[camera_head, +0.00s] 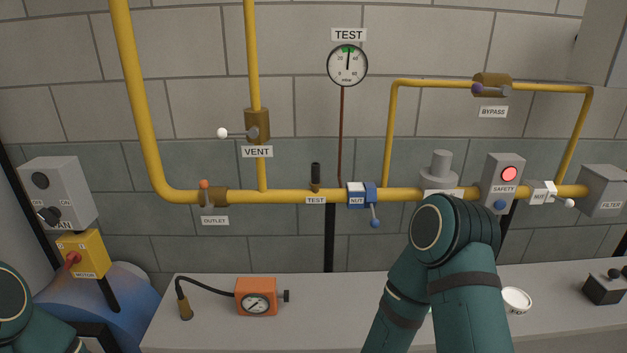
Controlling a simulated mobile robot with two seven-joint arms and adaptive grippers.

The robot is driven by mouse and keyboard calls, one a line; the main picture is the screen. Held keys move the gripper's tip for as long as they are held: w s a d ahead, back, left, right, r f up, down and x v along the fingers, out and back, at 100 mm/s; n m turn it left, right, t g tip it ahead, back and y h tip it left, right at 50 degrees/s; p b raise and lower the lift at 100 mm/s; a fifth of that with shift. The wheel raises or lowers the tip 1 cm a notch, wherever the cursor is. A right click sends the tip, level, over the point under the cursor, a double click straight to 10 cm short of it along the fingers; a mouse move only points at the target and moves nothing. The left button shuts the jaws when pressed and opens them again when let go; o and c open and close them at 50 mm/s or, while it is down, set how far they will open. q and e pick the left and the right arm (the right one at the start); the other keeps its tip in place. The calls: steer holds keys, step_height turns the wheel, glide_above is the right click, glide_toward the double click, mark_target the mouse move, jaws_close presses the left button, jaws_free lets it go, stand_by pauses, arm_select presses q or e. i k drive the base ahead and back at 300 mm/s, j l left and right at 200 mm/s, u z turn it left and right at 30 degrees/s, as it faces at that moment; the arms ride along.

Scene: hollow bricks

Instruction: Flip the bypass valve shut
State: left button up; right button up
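The bypass valve (496,79) is a brass-coloured body on the raised yellow pipe loop at the upper right, above the sign BYPASS (492,112). Its short lever has a purple knob (477,88) at its left end and lies roughly along the horizontal pipe. My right arm rises from the bottom, right of centre, with its bent joint in front of the main pipe, below and left of the valve. Only a piece of my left arm shows in the bottom left corner. Neither gripper is visible, and nothing of mine touches the valve.
The main yellow pipe (290,196) carries an outlet valve (213,197), a blue-handled valve (370,193) and a safety box (503,183). A vent valve (257,125) and gauge (347,65) are above. An orange gauge box (256,297) stands on the bench (330,310). Space around the bypass valve is clear.

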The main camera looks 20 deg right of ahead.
mark_target(477, 88)
steer(key=z, duration=1.45)
